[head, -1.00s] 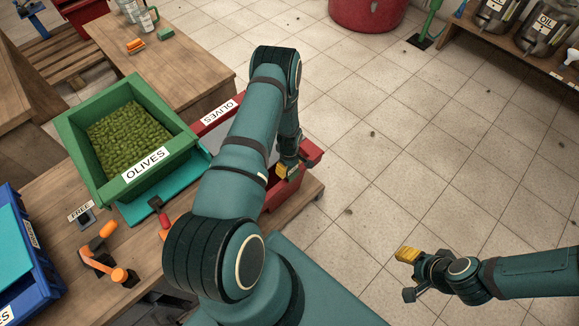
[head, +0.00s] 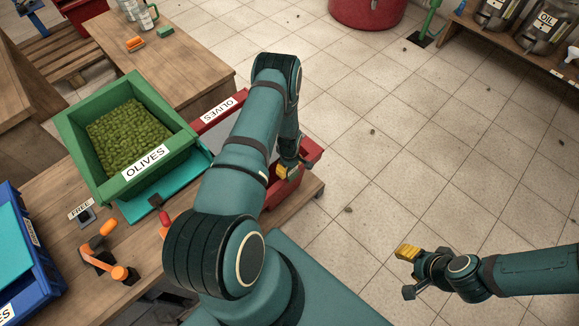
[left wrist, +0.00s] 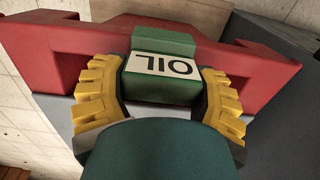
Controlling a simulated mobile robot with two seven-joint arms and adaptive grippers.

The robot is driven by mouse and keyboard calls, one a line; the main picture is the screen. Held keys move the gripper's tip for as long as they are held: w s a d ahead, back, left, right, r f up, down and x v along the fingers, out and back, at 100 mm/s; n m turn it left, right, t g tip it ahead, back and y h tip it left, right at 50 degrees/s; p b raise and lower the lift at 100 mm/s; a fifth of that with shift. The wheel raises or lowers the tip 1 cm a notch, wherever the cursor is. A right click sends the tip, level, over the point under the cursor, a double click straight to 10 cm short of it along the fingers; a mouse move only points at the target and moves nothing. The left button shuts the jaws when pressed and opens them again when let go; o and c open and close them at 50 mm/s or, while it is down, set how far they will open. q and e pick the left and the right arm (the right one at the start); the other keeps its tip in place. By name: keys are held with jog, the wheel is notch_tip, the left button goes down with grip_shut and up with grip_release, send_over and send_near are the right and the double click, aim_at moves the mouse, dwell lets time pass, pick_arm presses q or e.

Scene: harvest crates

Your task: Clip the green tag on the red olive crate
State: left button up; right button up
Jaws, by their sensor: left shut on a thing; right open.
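The red olive crate (head: 312,152) stands at the table's right end in the head view, largely hidden behind my left arm. My left gripper (head: 286,172) is at the crate's right end wall. In the left wrist view, its yellow fingers (left wrist: 160,95) are shut on the green tag (left wrist: 160,44), which has a white OIL label. The tag is at the red crate's rim (left wrist: 62,50) and overlaps it; whether it grips the rim is hidden. My right gripper (head: 408,270) is open and empty over the floor at the right.
A green crate of olives (head: 68,142) stands left of my left arm. A blue crate (head: 45,262), an orange tool (head: 104,258) and a FREE label (head: 81,208) are on the same table (head: 60,190).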

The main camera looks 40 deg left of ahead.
pick_arm(q)
jog(key=shift+f, duration=0.6)
jog(key=o, duration=1.1)
jog(key=shift+o, duration=0.2)
notch_tip(320, 180, up, 12)
jog(key=s+d+r+m+h, duration=0.1)
jog(key=s+d+r+m, duration=0.2)
jog(key=d, duration=0.6)
jog(key=s+d+r+m+t+h, duration=0.1)
jog(key=s+d+r+m, duration=0.3)
jog(key=d+m, duration=0.3)
jog(key=s+d+r+m+h, duration=0.2)
jog(key=s+d+r+m, duration=0.1)
jog(key=d, duration=1)
jog(key=r+m, duration=0.1)
jog(key=m, duration=0.1)
jog(key=shift+s+r+m+t, duration=0.2)
jog(key=shift+r+m+t, duration=0.1)
jog(key=shift+t, duration=0.1)
